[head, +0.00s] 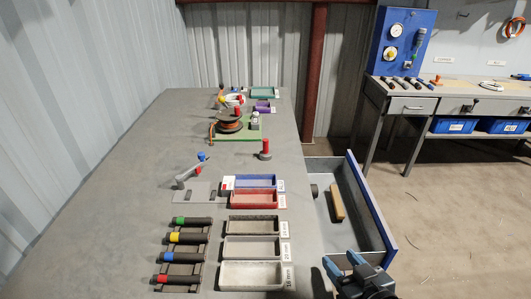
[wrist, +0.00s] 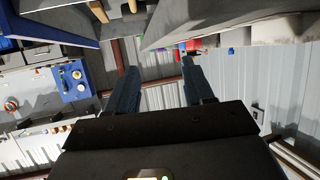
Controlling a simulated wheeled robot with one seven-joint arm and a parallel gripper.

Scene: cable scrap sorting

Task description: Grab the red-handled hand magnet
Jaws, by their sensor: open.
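The hand magnet (head: 265,147) with an upright red handle stands on a dark round base on the grey table (head: 120,185), near its right edge, in the head view. My gripper (head: 344,261) is low at the right, beyond the table's right edge and beside an open drawer. It is well apart from the magnet, on the near side. The wrist view shows both fingers (wrist: 158,72) spread with nothing between them. I cannot clearly pick out the magnet in the wrist view.
Red (head: 256,199) and blue (head: 255,181) trays, several grey trays (head: 253,247) and a rack of colour-banded tools (head: 182,255) fill the near table. A spool (head: 229,125) with a red knob stands farther back. The open drawer (head: 372,205) holds a wooden block (head: 337,202).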

